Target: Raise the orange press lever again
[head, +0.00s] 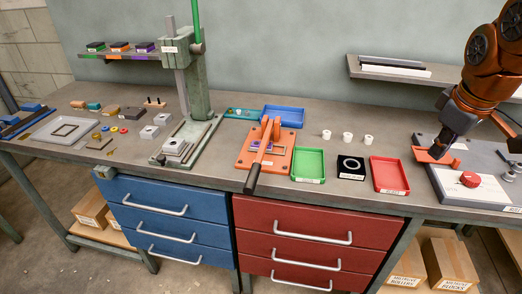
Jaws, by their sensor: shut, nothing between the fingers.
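The orange press (245,158) stands on the bench near the middle, with an orange base and orange uprights. Its lever (257,170) slopes down toward the front, and its black grip reaches the bench's front edge. My gripper (438,151) is far to the right of this lever, pointing down over a grey plate. It is shut, close to an orange piece (443,163) on that plate; I cannot tell whether they touch.
A tall green press (197,85) stands left. A red knob (470,179) is on the grey plate (450,190). A shelf (400,72) hangs behind.

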